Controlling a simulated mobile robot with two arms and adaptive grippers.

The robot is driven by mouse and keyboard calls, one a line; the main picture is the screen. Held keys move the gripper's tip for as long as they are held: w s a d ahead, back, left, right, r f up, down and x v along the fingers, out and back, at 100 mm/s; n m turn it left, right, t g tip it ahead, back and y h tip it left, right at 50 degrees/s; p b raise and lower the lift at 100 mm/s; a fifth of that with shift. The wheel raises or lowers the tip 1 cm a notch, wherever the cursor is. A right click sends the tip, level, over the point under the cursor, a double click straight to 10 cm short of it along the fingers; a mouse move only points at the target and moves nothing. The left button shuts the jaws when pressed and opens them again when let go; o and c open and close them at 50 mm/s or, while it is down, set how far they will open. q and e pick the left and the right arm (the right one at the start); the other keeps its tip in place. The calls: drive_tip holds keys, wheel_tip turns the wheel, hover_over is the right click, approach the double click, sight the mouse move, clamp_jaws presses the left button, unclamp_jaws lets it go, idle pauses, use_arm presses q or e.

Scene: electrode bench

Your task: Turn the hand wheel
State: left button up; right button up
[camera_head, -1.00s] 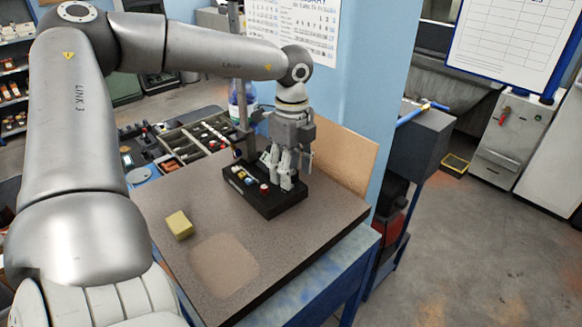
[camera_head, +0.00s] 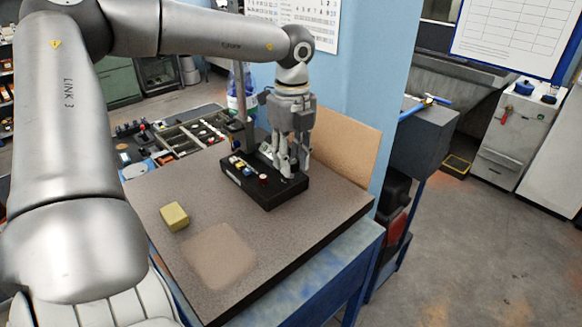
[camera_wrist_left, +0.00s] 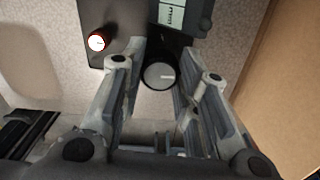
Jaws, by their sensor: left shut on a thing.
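A black control box (camera_head: 268,198) stands on the speckled bench top. The hand wheel (camera_wrist_left: 158,76), a round dark knob with a grey face and a white mark, sits on it between my fingers in the left wrist view. My left gripper (camera_head: 287,168) points down over the right end of the box and is shut on the wheel. It also shows in the left wrist view (camera_wrist_left: 163,62), one finger on each side of the wheel. In the head view the fingers mostly hide the wheel. My right gripper is not in view.
A red button (camera_head: 263,178) and small yellow and blue parts are on the box, left of my fingers. A yellow block (camera_head: 174,216) lies at the bench's left. A brown upright board (camera_head: 345,157) stands close behind my gripper. The bench front (camera_head: 300,235) is clear.

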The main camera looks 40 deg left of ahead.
sight(292, 161)
use_arm(q)
drive_tip(key=m+b, duration=0.2)
drive_tip(key=shift+f+m, duration=0.15)
drive_tip(key=shift+m, duration=0.15)
drive_tip(key=shift+m+b, duration=0.65)
drive_tip(key=shift+m, duration=0.75)
drive_tip(key=shift+r, duration=0.2)
drive_tip(key=o, duration=1)
drive_tip(key=shift+o, duration=0.2)
wheel_tip(292, 161, up, 12)
drive_tip(key=shift+d, duration=0.1)
